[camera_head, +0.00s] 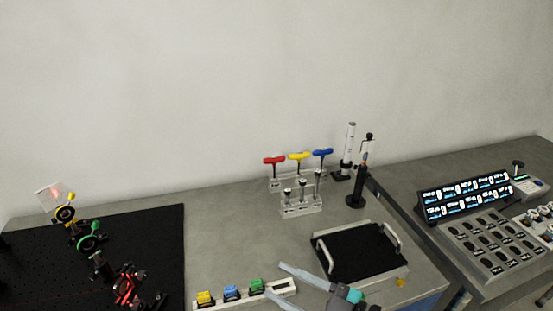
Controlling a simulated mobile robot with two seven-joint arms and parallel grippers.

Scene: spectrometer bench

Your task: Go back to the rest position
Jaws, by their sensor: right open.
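My right gripper (274,279) shows at the bottom centre, its two pale fingers spread apart and pointing left. My left gripper is out of view.
A black tray with handles (352,252) lies right of the gripper. Behind stand T-handled tools (299,156) in a clear stand and dark posts (356,199). A black breadboard (150,240) with optics is left, a lit console (466,197) right.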

